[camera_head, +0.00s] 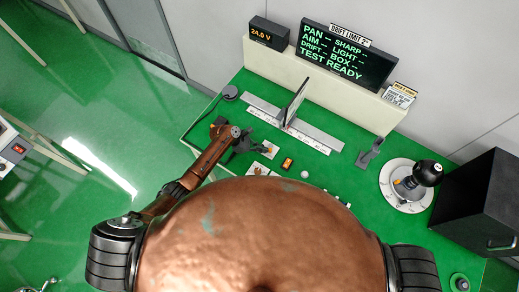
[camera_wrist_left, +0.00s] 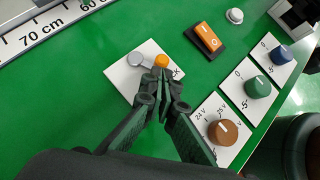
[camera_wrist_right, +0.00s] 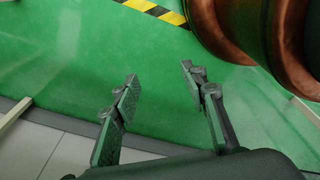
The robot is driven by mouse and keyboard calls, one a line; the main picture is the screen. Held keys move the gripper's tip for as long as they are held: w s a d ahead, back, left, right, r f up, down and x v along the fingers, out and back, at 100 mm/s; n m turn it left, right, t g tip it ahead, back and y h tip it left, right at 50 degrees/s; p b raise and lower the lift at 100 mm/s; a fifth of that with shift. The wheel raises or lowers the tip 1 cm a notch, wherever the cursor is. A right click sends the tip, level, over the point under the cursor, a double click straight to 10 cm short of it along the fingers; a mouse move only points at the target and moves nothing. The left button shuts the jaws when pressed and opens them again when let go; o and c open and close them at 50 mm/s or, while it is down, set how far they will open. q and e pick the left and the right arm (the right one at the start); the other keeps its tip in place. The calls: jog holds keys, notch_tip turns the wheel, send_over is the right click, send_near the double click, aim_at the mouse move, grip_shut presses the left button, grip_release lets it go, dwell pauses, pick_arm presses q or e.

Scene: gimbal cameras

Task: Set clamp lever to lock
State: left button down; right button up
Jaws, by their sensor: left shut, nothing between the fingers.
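The clamp lever (camera_wrist_left: 161,61) shows in the left wrist view as an orange knob beside a grey round part, on a white plate (camera_wrist_left: 117,80). The plate's lettering is mostly hidden behind my fingers; only an ending like "K" shows. My left gripper (camera_wrist_left: 163,78) is shut and empty, its fingertips right at the near side of the orange knob; I cannot tell whether they touch it. In the head view my left gripper (camera_head: 240,147) is over the green bench by the plate. My right gripper (camera_wrist_right: 158,75) is open and empty above the green floor.
An orange rocker switch (camera_wrist_left: 207,39) and brown (camera_wrist_left: 223,132), green (camera_wrist_left: 257,87) and blue (camera_wrist_left: 281,54) dials lie right of the plate. A ruled rail (camera_head: 300,130) runs behind. A gimbal camera (camera_head: 427,173) and a black box (camera_head: 478,200) stand at right.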

pick_arm(q)
jog(key=shift+w+d, duration=0.1)
jog(key=shift+w, duration=0.25)
jog(key=shift+w+b, duration=0.35)
jog(key=shift+b, duration=0.05)
jog(key=shift+a+r+p, duration=0.1)
jog(key=shift+a+p, duration=0.2)
jog(key=shift+a, duration=0.2)
jog(key=a, duration=0.1)
jog(key=a+p, duration=0.1)
jog(key=a, duration=0.1)
jog(key=shift+s, duration=0.35)
jog(key=v, duration=1)
jog(key=shift+s, duration=0.35)
pick_arm(e)
jog(key=shift+s+r, duration=0.55)
jog(key=shift+s, duration=0.3)
pick_arm(q)
jog(key=shift+d, duration=0.15)
pick_arm(e)
jog(key=shift+a, duration=0.1)
